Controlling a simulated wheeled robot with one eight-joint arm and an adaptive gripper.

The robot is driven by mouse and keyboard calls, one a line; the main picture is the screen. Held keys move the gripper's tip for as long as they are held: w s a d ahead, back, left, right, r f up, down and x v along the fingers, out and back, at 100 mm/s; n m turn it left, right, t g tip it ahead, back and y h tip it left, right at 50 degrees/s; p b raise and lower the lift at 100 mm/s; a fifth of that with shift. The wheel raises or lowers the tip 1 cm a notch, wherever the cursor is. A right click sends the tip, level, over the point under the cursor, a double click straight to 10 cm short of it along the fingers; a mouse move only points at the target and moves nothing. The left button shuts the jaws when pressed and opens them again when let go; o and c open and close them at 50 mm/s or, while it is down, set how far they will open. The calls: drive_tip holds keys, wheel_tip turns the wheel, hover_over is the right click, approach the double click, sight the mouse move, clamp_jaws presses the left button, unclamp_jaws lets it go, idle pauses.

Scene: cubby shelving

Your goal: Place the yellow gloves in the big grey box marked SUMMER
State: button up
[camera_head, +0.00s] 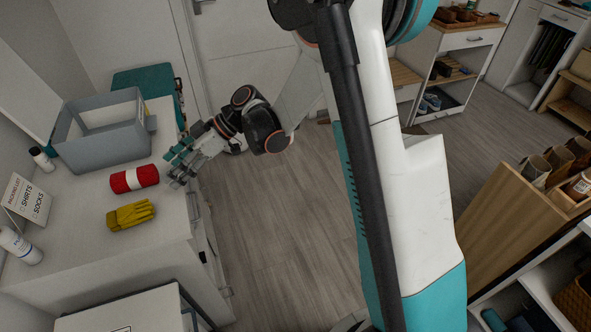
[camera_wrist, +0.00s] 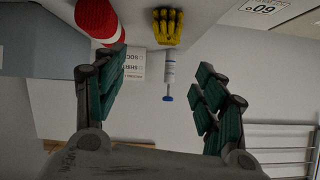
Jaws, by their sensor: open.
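The yellow gloves (camera_head: 131,214) lie flat on the white counter, near its front edge. They also show at the top of the wrist view (camera_wrist: 167,27). A big grey open box (camera_head: 108,158) stands at the back of the counter; I can read no SUMMER marking on it. Part of a grey surface, possibly this box, shows at the left of the wrist view (camera_wrist: 35,95). My gripper (camera_head: 184,165) is open and empty at the counter's right edge, beside a red and white roll and apart from the gloves.
The red and white roll (camera_head: 134,179) lies between gloves and grey box. A packing-list sign (camera_head: 27,200), a white bottle (camera_head: 20,245) and a smaller bottle (camera_head: 42,159) stand at the left. A teal case (camera_head: 147,82) is behind the box. A white box (camera_head: 125,312) is in front.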

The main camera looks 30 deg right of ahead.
drive_tip(key=s+d+r+m+t+h, duration=0.2)
drive_tip(key=s+d+r+m+h, duration=0.1)
drive_tip(key=s+d+m, duration=0.2)
drive_tip(key=s+d+r+m+t+h, duration=0.2)
drive_tip(key=s+d+r+m+h, duration=0.2)
drive_tip(key=s+d, duration=0.5)
drive_tip(key=s+d+r+m+t+h, duration=0.2)
drive_tip(key=s+d+r+m+h, duration=0.1)
drive_tip(key=s+d, duration=0.5)
drive_tip(key=m+h, duration=0.1)
drive_tip(key=m, duration=0.1)
drive_tip(key=shift+s+r+m, duration=0.2)
drive_tip(key=shift+s+m, duration=0.15)
drive_tip(key=shift+m, duration=0.05)
drive_tip(key=shift+o, duration=0.4)
drive_tip(key=shift+s+d+m+h, duration=0.3)
drive_tip(key=shift+s+d+h, duration=0.1)
drive_tip(key=shift+s+d, duration=0.1)
drive_tip(key=shift+w+a, duration=0.1)
